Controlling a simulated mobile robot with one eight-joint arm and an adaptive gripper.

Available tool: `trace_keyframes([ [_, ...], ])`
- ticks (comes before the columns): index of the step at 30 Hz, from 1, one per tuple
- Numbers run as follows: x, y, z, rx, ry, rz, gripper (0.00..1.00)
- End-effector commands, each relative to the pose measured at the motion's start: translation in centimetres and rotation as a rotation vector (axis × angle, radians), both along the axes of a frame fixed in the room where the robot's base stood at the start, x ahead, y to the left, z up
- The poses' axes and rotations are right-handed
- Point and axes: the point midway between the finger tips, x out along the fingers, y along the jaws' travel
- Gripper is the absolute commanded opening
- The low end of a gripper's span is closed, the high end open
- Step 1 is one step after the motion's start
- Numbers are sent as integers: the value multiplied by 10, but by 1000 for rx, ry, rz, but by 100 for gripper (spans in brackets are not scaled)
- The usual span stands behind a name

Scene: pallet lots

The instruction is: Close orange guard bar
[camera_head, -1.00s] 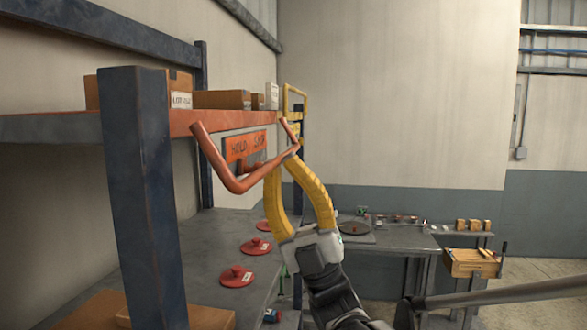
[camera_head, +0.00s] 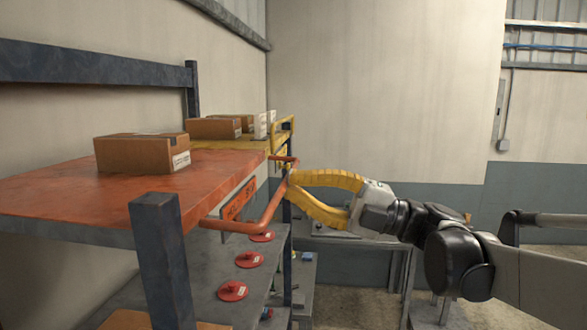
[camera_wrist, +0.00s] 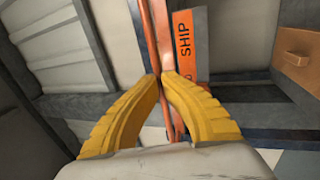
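The orange guard bar (camera_head: 258,222) is a U-shaped rail along the front of the orange shelf (camera_head: 80,188). It sticks out in front of the shelf edge at about shelf height, and it also shows in the wrist view (camera_wrist: 149,35). My gripper (camera_head: 290,182) reaches it from the right, with its yellow fingers drawn together at the tips on the bar's long side. In the wrist view the fingertips (camera_wrist: 163,75) meet at the bar, one on each side. The exact contact is partly hidden. An orange sign (camera_head: 238,200) hangs behind the bar; "SHIP" is readable in the wrist view (camera_wrist: 185,45).
Cardboard boxes (camera_head: 140,153) stand on the shelf. A dark post (camera_head: 160,260) rises at its near corner. Several red discs (camera_head: 232,291) lie on the grey surface below. A yellow shelf section (camera_head: 236,143) lies beyond. A grey bench (camera_head: 345,236) stands behind my gripper.

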Motion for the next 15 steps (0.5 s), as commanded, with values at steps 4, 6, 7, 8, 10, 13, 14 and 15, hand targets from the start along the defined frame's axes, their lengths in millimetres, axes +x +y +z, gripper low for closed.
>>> trace_keyframes([
  [4,-1,0,20,-140,11,1,0],
  [6,0,0,26,-205,16,1,0],
  [7,-1,1,28,-234,18,2,0],
  [8,0,1,30,-263,20,2,0],
  [10,-1,2,35,-329,25,2,0],
  [13,0,4,37,-411,32,2,4],
  [14,0,4,32,-406,32,1,14],
  [15,0,4,30,-404,32,1,20],
])
